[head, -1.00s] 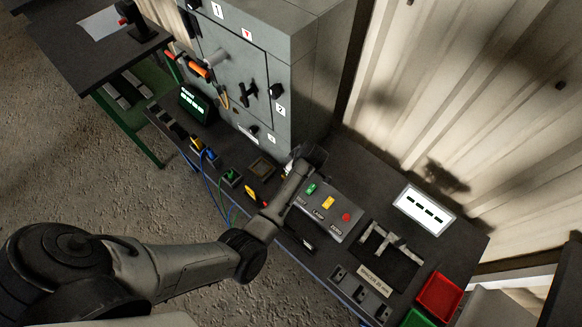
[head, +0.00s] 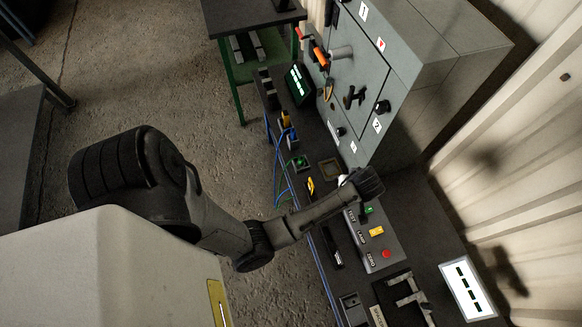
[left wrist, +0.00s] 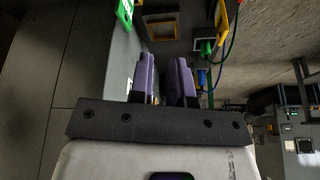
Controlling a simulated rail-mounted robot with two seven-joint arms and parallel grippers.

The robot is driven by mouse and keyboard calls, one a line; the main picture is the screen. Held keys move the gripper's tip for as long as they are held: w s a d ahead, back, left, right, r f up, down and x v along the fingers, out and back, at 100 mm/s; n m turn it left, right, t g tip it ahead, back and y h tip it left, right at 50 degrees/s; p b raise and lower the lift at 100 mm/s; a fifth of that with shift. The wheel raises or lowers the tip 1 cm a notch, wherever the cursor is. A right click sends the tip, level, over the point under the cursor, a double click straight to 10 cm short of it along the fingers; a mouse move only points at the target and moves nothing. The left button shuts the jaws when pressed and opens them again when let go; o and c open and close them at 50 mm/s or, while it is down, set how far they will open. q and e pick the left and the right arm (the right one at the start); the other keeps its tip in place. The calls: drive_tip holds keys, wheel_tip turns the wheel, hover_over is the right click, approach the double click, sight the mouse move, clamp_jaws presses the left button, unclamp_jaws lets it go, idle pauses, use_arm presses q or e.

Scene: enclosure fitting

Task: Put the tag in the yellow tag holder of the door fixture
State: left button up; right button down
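My left gripper (head: 368,182) is over the bench beside the lower front of the grey cabinet (head: 405,90). In the left wrist view its two purple fingers (left wrist: 165,80) stand apart, with nothing visible between them. A yellow piece (head: 310,187) lies near the bench's front edge, left of the gripper; a yellow frame-like piece (left wrist: 222,18) shows in the left wrist view. I cannot tell whether either is the tag or its holder. A small white piece (head: 342,179) shows beside the gripper, partly hidden by it. My right gripper is not in view.
A button box (head: 374,240) with green, yellow and red parts sits close by the gripper. A square brown tray (head: 329,168), a green connector (head: 300,161) and blue cables (head: 279,175) lie to its left. A lit panel (head: 467,288) is at the lower right.

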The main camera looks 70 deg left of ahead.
use_arm(q)
drive_tip(key=s+d+r+m+t+h, duration=0.1)
drive_tip(key=s+d+r+m, duration=0.1)
drive_tip(key=s+m, duration=0.3)
drive_tip(key=s+d+r+m+h, duration=0.2)
drive_tip(key=s+m, duration=0.3)
drive_tip(key=s, duration=0.5)
drive_tip(key=s+d+r+m+t+h, duration=0.1)
drive_tip(key=s+d+r+m, duration=0.1)
drive_tip(key=s+m, duration=0.4)
drive_tip(key=shift+s+d+r+t, duration=0.3)
drive_tip(key=shift+s+d, duration=0.3)
drive_tip(key=shift+s, duration=0.45)
wheel_tip(320, 180, up, 29)
drive_tip(key=p, duration=2.9)
drive_tip(key=shift+r, duration=0.2)
